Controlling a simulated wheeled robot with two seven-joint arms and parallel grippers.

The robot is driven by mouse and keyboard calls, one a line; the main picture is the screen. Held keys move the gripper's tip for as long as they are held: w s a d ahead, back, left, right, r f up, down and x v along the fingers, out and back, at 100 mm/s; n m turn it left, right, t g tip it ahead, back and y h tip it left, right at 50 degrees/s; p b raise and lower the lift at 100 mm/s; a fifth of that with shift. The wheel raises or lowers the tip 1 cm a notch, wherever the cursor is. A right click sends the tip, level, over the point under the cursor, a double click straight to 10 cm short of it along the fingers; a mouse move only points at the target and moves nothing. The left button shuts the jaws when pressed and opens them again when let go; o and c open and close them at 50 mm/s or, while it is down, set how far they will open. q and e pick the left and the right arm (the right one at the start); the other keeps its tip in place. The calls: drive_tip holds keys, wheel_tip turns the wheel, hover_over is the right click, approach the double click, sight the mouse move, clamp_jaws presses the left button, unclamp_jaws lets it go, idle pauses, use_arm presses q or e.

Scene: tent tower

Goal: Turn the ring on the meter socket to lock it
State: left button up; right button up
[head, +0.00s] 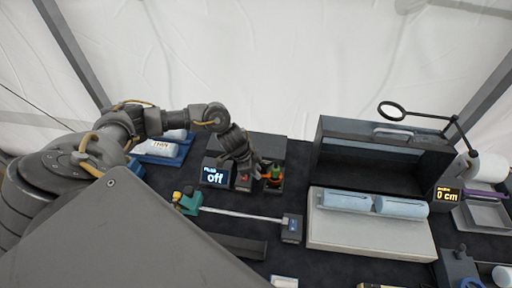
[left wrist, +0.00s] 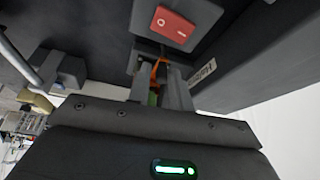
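The meter socket (head: 273,187) stands at the middle back of the table, with an orange ring and a green part (head: 275,172) on top. My left gripper (head: 258,172) is at its left side, close against the orange and green parts. In the left wrist view, orange (left wrist: 158,70) and a little green (left wrist: 152,99) show between the fingers of my left gripper (left wrist: 158,82). The fingers stand apart, but I cannot tell whether they press on the ring. The fingers and the gripper body hide most of the ring and socket. My right gripper is out of view.
A display reading "off" (head: 214,174) and a red rocker switch (left wrist: 172,27) are close to the left gripper. A pale tray (head: 370,236) with light blue rolls is at right.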

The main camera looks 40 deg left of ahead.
use_arm(q)
drive_tip(key=shift+o, duration=1.2)
drive_tip(key=b+v, duration=0.2)
drive_tip(key=v, duration=0.8)
drive_tip(key=shift+r, duration=0.4)
drive_tip(key=shift+a, duration=0.1)
